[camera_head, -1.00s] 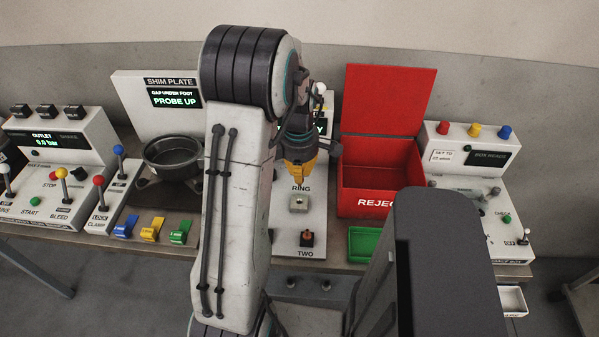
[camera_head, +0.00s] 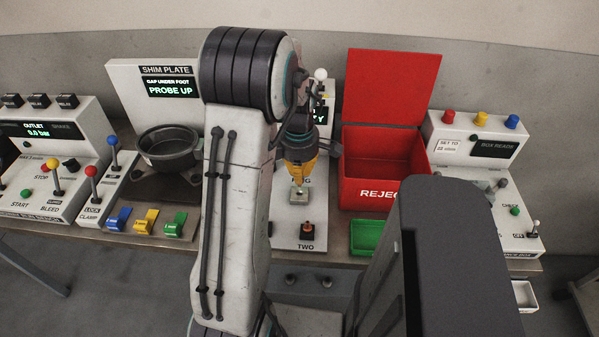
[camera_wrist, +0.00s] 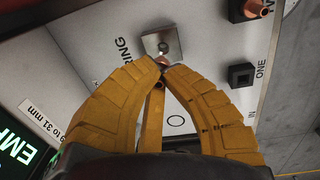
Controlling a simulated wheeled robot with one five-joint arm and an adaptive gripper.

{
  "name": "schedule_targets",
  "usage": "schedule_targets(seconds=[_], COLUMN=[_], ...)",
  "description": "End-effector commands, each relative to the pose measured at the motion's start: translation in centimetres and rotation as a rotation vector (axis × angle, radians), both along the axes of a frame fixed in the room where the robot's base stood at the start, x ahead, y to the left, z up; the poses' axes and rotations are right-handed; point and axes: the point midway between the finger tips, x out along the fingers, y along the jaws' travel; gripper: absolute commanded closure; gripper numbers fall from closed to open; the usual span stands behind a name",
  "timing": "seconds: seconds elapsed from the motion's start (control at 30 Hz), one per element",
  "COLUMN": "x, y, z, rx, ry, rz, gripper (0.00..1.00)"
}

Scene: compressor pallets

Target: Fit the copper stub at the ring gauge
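My gripper (camera_head: 299,182) with yellow fingers points down just above the ring gauge (camera_head: 299,197). In the wrist view, the fingertips (camera_wrist: 163,66) come together on a small copper stub (camera_wrist: 162,59), mostly hidden between them. The ring gauge shows there as a square metal plate (camera_wrist: 150,44) with a round hole, right beside the stub's end. I cannot tell whether the stub touches or enters the hole. A second copper stub (camera_wrist: 257,8) stands in the dark socket marked TWO, also in the head view (camera_head: 307,229). The socket marked ONE (camera_wrist: 242,75) looks empty.
A red reject bin (camera_head: 375,190) with a raised lid stands right of the gauge. A green tray (camera_head: 366,238) sits in front of it. A dark round pan (camera_head: 168,150) and coloured clips (camera_head: 146,221) are on the left. A display panel (camera_wrist: 20,150) stands close behind.

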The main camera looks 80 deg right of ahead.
Motion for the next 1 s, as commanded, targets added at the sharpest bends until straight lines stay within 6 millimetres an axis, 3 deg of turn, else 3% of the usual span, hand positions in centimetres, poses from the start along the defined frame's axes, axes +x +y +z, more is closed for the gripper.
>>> schedule_targets(seconds=[0.27,1.0], x=[0.0,0.0], y=[0.0,0.0], z=[-1.8,-1.9], rx=[0.000,0.000], ry=[0.000,0.000], rz=[0.000,0.000], gripper=[1.00,1.00])
